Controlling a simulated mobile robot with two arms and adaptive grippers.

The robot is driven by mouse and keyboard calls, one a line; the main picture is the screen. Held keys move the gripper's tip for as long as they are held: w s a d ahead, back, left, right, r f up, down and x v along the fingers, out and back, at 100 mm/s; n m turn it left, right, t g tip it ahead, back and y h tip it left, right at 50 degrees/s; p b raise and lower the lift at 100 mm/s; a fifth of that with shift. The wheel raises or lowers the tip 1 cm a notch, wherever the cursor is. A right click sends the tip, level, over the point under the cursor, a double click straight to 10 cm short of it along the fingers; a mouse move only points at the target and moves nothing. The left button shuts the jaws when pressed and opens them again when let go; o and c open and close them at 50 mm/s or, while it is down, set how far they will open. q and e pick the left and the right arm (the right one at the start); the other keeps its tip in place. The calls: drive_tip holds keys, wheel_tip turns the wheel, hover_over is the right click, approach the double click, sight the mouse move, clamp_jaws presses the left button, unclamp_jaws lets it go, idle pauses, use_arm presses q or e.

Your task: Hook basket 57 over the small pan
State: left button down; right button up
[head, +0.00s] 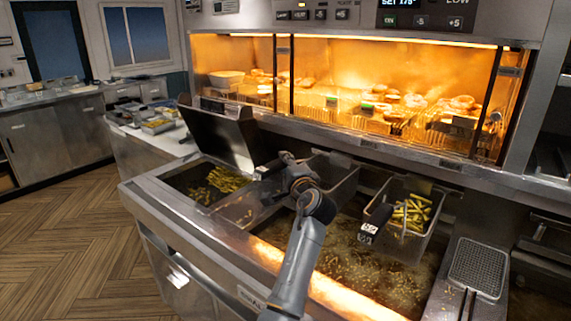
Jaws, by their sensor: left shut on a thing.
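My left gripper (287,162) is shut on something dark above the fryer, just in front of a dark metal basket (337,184). It appears to hold that basket by its handle, though my wrist hides the grip. The basket's number cannot be read, so I cannot tell if it is basket 57. A second basket (421,211) with fries hangs at the back right of the large oil pan (395,268), with a dark tagged handle pointing forward. The smaller pan (181,181) at the left has fries in it and a raised lid behind. My right gripper is out of view.
A heated glass cabinet (350,84) with food stands along the back. A side counter (150,139) with trays is at the left. The wooden floor is clear there.

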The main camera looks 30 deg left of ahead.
use_arm(q)
drive_tip(key=shift+f, duration=0.15)
drive_tip(key=c, duration=1.1)
unclamp_jaws()
drive_tip(key=shift+f, duration=0.1)
drive_tip(key=v, duration=0.7)
drive_tip(key=shift+d, duration=0.25)
drive_tip(key=shift+s, duration=0.1)
